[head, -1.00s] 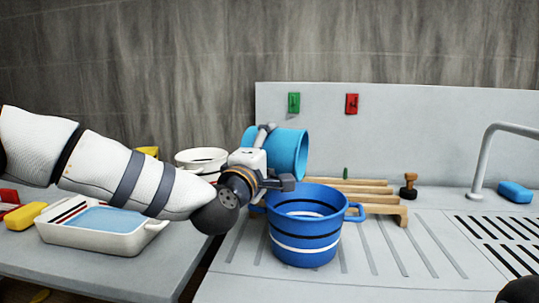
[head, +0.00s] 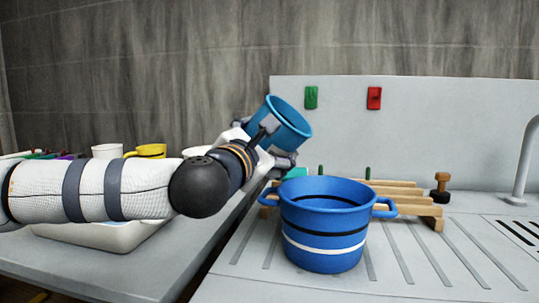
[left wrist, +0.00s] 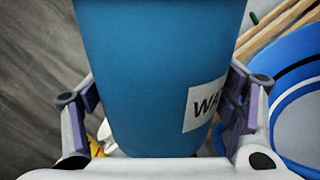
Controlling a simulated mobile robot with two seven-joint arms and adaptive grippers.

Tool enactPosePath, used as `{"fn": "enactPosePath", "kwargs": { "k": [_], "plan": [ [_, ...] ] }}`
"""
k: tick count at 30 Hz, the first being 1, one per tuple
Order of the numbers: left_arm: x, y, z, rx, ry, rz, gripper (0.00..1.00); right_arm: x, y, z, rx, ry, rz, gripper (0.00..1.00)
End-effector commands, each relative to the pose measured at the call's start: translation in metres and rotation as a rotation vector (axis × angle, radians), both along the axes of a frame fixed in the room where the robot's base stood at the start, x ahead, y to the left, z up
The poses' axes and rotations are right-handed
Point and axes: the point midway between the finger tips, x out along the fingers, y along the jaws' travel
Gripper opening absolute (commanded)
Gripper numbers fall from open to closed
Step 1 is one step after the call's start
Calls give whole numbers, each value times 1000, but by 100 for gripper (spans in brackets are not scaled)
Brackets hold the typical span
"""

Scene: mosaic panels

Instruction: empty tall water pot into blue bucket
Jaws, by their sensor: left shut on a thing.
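The tall water pot (head: 274,132) is a blue cylinder, held in the air behind and left of the blue bucket, above the counter. It is tilted, its open mouth facing up and right. My left gripper (head: 276,143) is shut around its body. In the left wrist view the pot (left wrist: 150,75) fills the middle between both fingers, with a white label partly showing "WA". The blue bucket (head: 325,240) stands upright on the ribbed drainboard, with black and white stripes and two side handles. It also shows in the left wrist view (left wrist: 300,125). I cannot tell its contents. My right gripper is not in view.
A wooden rack (head: 420,210) lies behind the bucket, with a wooden-handled stopper (head: 441,186) to its right. A tap (head: 525,165) stands at far right. A white basin (head: 110,234), a yellow pot (head: 151,151) and other containers sit on the left counter.

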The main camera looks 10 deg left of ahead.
Motion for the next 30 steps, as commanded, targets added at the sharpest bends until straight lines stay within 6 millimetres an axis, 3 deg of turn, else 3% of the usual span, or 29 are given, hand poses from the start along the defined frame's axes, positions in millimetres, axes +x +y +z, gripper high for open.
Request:
{"fn": "enactPosePath", "kwargs": {
  "k": [2,5,9,12,15,30],
  "plan": [
    [2,2,-18,-87,30,2,32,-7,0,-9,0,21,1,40],
    [3,13,-8,-228,51,3,32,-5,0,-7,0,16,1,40],
    [6,21,-24,-379,88,2,32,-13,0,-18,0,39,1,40],
    [6,29,-16,-543,116,0,32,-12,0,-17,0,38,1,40],
    [8,32,-24,-642,140,0,32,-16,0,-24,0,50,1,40],
    [7,34,-23,-725,154,-1,33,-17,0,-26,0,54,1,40]
  ]
}}
